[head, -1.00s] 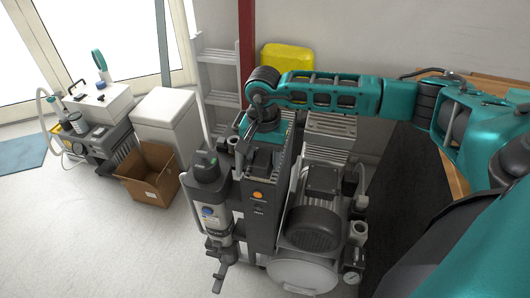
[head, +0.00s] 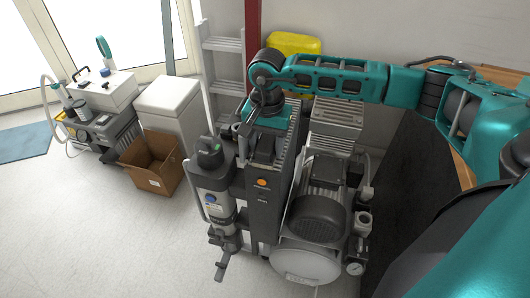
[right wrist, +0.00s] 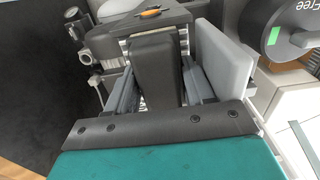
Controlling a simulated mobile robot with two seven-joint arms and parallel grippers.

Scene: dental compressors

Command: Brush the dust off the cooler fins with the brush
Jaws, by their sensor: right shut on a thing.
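My right gripper (head: 264,150) reaches down over the top of a tall dark grey tower unit with an orange button (head: 262,182). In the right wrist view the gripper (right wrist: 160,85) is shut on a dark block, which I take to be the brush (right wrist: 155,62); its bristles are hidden. Ridged edges, which look like the cooler fins (head: 292,128), show at the tower's top beside the gripper. I cannot tell whether the brush touches them, and no dust can be made out. My left gripper is not in view.
A compressor motor (head: 317,217) and white tank (head: 305,264) stand right of the tower, a grey filter cylinder (head: 212,190) left. A cardboard box (head: 152,166), white cabinet (head: 168,105) and ladder (head: 223,70) stand behind. Floor at the lower left is clear.

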